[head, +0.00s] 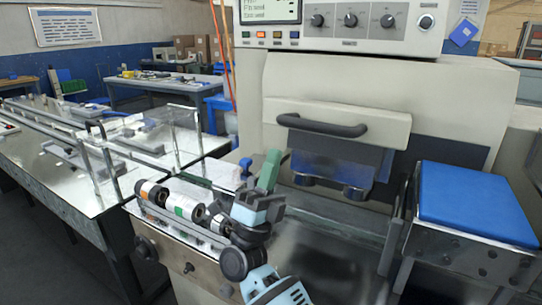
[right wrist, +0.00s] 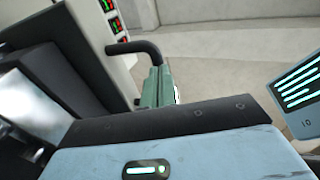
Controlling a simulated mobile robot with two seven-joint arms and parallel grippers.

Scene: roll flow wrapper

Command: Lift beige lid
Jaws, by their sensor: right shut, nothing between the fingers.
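The beige lid (head: 375,85) sits on the machine in the middle right of the head view. A black bar handle (head: 322,126) runs across its lower front. My right gripper (head: 273,157) has green fingers pointing up, left of the handle and a little below it in the picture. The fingers are shut and empty. In the right wrist view, the green fingers (right wrist: 156,82) show beyond my wrist, and a dark bent bar (right wrist: 133,48) appears close to them; whether they touch is unclear. My left gripper is not in view.
A control panel (head: 345,20) stands above the lid. Rollers (head: 180,207) lie left of my right arm. A blue-topped block (head: 475,203) stands at the right. A dark guard (head: 340,160) hangs below the handle. A long metal conveyor table (head: 75,185) extends left.

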